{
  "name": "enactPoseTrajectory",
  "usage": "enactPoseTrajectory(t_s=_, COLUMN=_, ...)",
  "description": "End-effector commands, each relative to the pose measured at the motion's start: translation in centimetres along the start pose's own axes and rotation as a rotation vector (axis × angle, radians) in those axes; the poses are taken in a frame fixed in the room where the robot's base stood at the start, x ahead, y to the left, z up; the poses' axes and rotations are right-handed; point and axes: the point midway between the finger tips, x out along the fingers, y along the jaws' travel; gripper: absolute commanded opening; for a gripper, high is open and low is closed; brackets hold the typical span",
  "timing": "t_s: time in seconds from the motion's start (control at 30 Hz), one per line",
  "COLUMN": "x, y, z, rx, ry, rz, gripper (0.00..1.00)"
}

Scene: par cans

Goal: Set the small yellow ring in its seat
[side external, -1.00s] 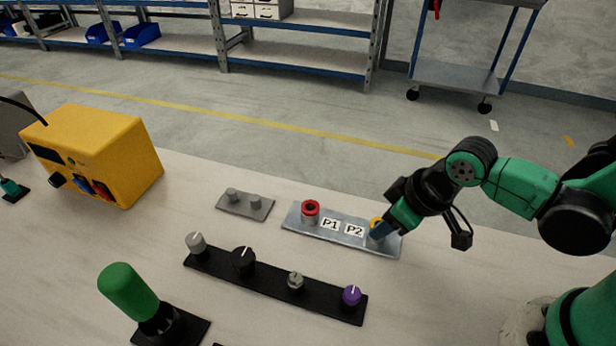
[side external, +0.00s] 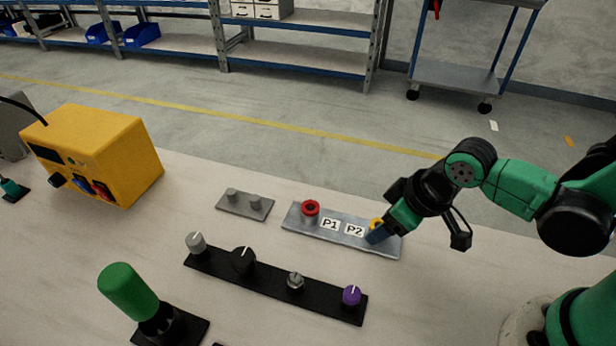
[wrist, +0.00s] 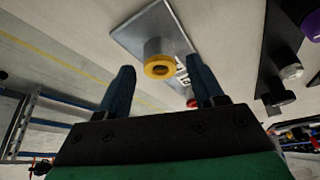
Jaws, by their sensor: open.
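The small yellow ring (wrist: 159,67) sits on top of a grey cylindrical post on the metal plate (wrist: 127,36), in the wrist view. In the side view the yellow ring (side external: 376,223) shows only in part behind my gripper, at the P2 end of the plate (side external: 296,220). My gripper (wrist: 160,82) is open, its two dark blue fingers apart with the ring and post seen between and beyond them. I cannot tell whether a finger touches the ring. A red ring (side external: 311,208) sits on the post at the P1 end.
A black strip with several knobs (side external: 243,260) lies in front of the plate. A green-handled lever (side external: 128,290) and a yellow box (side external: 95,155) stand further left.

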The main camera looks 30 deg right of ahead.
Motion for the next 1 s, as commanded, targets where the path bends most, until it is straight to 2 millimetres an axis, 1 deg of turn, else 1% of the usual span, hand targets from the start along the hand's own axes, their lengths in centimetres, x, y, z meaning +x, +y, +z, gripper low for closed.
enactPoseTrajectory(t_s=0.03, x=0.0, y=0.0, z=0.0, rx=0.000, ry=0.000, rz=0.000, gripper=0.78)
enactPoseTrajectory(t_s=0.07, x=0.0, y=0.0, z=0.0, rx=0.000, ry=0.000, rz=0.000, gripper=0.84)
enactPoseTrajectory(t_s=0.47, x=-0.2, y=0.0, z=0.0, rx=0.000, ry=0.000, rz=0.000, gripper=0.84)
enactPoseTrajectory(t_s=0.67, x=-1.4, y=0.0, z=-0.1, rx=0.000, ry=0.000, rz=0.000, gripper=0.84)
enactPoseTrajectory(t_s=1.0, x=-4.1, y=0.0, z=0.0, rx=0.000, ry=0.000, rz=0.000, gripper=0.84)
